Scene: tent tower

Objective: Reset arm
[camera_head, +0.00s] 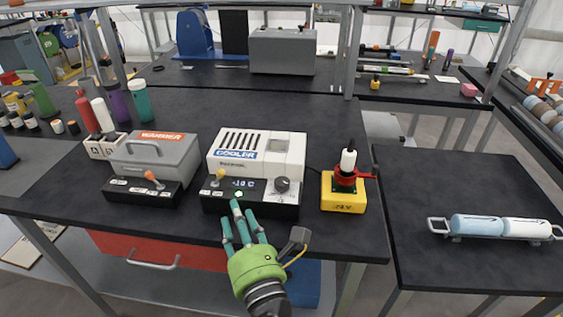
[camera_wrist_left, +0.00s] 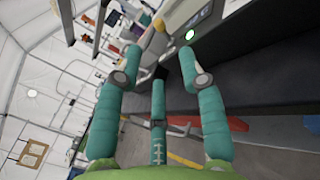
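My left gripper (camera_head: 238,214) is green with three teal fingers. In the head view it is at the front edge of the table, in front of the white COOLER machine (camera_head: 254,155), with its fingertips close to the black control panel (camera_head: 262,197). The panel has a lit green button (camera_head: 239,194), a yellow-tipped lever and a dark knob. In the left wrist view the fingers (camera_wrist_left: 160,62) are spread apart with nothing between them, and the green light (camera_wrist_left: 190,35) shows just beyond them. I cannot tell whether a finger touches the panel. My right gripper is not in view.
The grey WARMER box (camera_head: 158,155) with an orange-tipped lever stands left of the cooler. A yellow base (camera_head: 343,192) holding a white-topped bottle in a red clamp stands to the right. A rack with two cylinders (camera_head: 488,226) lies on the right table. Free room lies before the table.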

